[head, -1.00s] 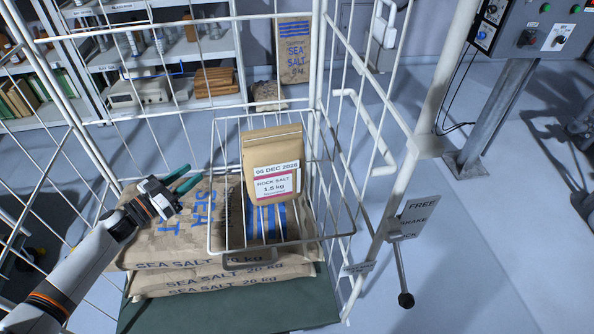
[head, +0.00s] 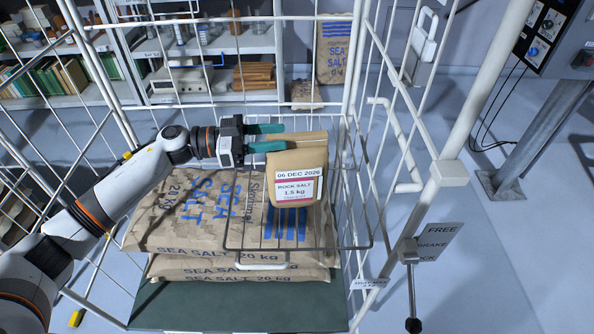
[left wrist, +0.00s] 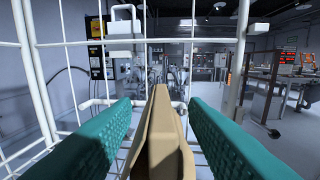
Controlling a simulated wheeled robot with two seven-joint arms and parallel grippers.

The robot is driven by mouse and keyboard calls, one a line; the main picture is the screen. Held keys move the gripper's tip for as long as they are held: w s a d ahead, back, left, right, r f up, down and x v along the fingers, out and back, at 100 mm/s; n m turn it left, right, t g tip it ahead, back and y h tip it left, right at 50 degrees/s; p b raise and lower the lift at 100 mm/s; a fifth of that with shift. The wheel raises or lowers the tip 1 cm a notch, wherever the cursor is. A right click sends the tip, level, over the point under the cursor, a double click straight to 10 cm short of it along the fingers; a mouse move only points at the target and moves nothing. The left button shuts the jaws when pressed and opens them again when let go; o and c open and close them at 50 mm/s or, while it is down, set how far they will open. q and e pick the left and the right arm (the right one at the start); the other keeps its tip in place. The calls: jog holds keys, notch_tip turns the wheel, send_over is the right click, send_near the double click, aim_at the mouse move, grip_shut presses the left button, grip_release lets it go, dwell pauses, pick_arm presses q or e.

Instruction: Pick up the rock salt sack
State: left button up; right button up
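The rock salt sack (head: 298,186) is a small brown paper bag with a white label reading rock salt 1.5 kg. It stands upright in a wire basket (head: 370,245) on the cage cart. My left gripper (head: 268,138) is at the top of the sack, reaching in from the left. In the left wrist view the sack's folded top (left wrist: 160,130) lies between the two teal fingers, with gaps showing on both sides, so the gripper is open around it. My right gripper is not in view.
Large sea salt sacks (head: 190,215) are stacked on the cart's green base (head: 230,312) below the basket. White cage bars (head: 372,150) stand behind and at the right. A brake lever (head: 412,290) hangs at the right front. Shelves (head: 190,70) are behind.

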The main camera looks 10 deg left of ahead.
aim_at(287, 135)
pick_arm(q)
jog(key=x, duration=0.4)
jog(key=shift+s+f+p, duration=0.1)
jog(key=shift+p, duration=0.2)
jog(key=shift+a, duration=0.1)
grip_shut()
dwell(0.9)
jog(key=shift+r, duration=0.25)
